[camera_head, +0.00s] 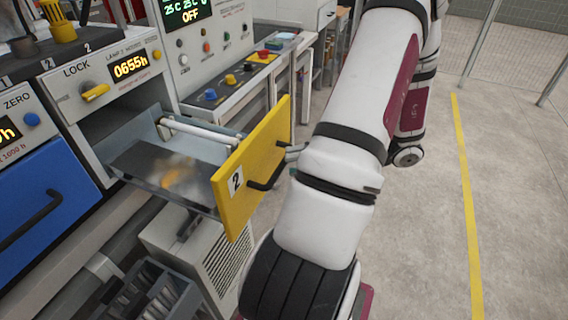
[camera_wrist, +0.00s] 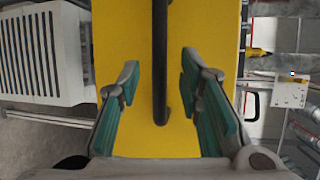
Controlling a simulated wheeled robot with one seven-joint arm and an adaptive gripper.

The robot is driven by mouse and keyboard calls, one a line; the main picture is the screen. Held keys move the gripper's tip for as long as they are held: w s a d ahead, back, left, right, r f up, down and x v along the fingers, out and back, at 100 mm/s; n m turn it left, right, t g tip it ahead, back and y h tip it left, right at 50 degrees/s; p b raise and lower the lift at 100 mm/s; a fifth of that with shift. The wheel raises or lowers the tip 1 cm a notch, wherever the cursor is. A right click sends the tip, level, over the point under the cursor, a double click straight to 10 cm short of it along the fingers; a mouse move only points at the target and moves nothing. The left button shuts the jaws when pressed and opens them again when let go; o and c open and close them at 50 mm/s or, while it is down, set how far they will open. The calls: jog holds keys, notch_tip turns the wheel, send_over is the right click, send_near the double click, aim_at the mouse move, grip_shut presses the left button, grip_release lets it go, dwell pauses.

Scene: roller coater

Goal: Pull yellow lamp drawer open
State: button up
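The yellow lamp drawer (camera_head: 255,150), marked "2", is pulled well out of its housing. Its metal tray and a white tubular lamp (camera_head: 200,133) show behind the front. A black bar handle (camera_head: 268,182) is on the yellow front. In the wrist view, the yellow front (camera_wrist: 215,30) fills the middle and the handle (camera_wrist: 160,60) runs down it. My gripper (camera_wrist: 160,75) is open, one finger on each side of the handle, with gaps on both sides. In the head view my arm hides most of the gripper; only a grey fingertip (camera_head: 294,148) shows beside the front.
A blue drawer (camera_head: 40,200) is shut at the left. A yellow LOCK knob (camera_head: 95,92) sits above the opening. A control panel with coloured buttons (camera_head: 231,79) stands behind. A vented white box (camera_head: 195,245) is below the drawer. Floor at the right is clear.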

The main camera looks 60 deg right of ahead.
jog(key=v, duration=0.7)
jog(key=shift+s, duration=0.25)
jog(key=shift+s+d, duration=0.1)
jog(key=shift+d, duration=0.05)
